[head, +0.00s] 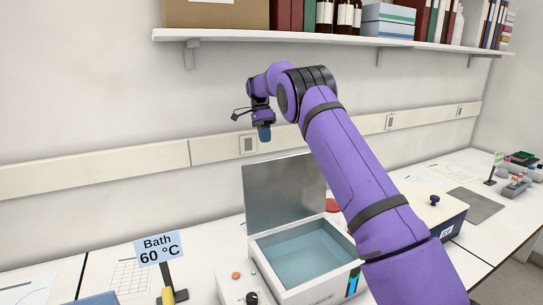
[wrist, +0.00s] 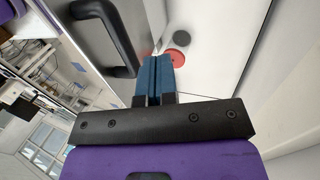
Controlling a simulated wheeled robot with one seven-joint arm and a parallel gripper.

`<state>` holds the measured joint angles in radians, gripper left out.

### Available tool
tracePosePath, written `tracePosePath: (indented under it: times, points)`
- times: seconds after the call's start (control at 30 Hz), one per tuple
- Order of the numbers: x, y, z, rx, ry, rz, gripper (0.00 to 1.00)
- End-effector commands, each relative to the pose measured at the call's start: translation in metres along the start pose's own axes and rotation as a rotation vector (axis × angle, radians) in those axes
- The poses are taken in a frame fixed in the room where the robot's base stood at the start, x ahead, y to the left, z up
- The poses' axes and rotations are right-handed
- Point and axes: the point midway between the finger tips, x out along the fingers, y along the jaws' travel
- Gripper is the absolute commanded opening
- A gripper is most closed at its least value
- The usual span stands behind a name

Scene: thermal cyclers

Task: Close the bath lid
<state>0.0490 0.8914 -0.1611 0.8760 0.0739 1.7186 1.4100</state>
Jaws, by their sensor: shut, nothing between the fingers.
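The bath (head: 305,250) stands on the bench with water in its open basin. Its grey lid (head: 285,192) is raised, standing roughly upright at the back edge of the basin. In the wrist view the lid (wrist: 75,22) fills the upper left, with its black handle (wrist: 118,50) beside my fingers. My gripper (head: 264,135) is above the lid in the head view, near the wall. Its blue fingers (wrist: 154,62) are together, empty and apart from the handle. The handle is hidden in the head view.
A "Bath 60 °C" sign (head: 159,248) stands left of the bath. A red round object (head: 332,205) lies behind it, and a blue-and-white device (head: 432,207) stands to the right. A loaded shelf (head: 330,40) runs overhead along the wall.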

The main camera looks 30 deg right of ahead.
Motion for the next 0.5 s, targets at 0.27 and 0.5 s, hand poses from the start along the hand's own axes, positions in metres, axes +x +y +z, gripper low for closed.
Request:
tracePosePath:
  times: [0.27,0.5]
  points:
    - [0.051,0.001,0.000,0.000,0.000,0.003,0.00]
    - [0.060,0.024,0.000,0.000,-0.001,0.000,0.00]
